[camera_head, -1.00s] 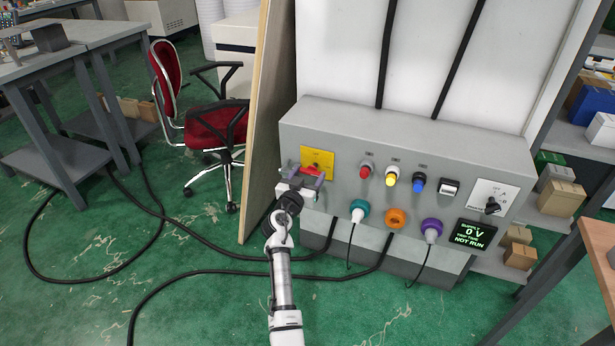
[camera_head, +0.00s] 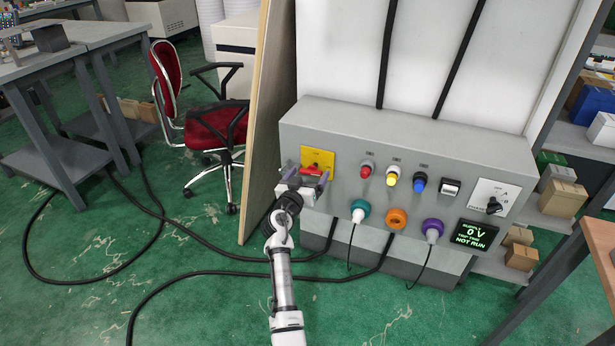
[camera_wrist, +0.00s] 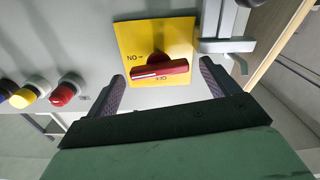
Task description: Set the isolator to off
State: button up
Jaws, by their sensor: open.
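The isolator is a yellow plate (camera_head: 318,156) with a red rotary handle (camera_head: 312,171), at the left end of the grey panel's front. In the wrist view the red handle (camera_wrist: 160,68) lies roughly crosswise, its pale-striped end toward the ON mark, which appears upside down on the yellow plate (camera_wrist: 128,38). My gripper (camera_head: 306,177) is open in front of the plate. In the wrist view my gripper's fingers (camera_wrist: 162,74) stand on either side of the handle, apart from its ends. Contact cannot be seen.
To the isolator's right are red (camera_head: 366,170), yellow (camera_head: 391,176) and blue (camera_head: 419,182) buttons, sockets below, a black rotary switch (camera_head: 494,205) and a display (camera_head: 473,235) reading 0 V, NOT RUN. A wooden board (camera_head: 262,120) stands close at the left. Cables cross the floor.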

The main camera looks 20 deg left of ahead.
jog(key=s+b, duration=0.2)
jog(key=s, duration=1.1)
jog(key=shift+s+a, duration=0.25)
jog(key=shift+s, duration=0.15)
jog(key=shift+c, duration=0.2)
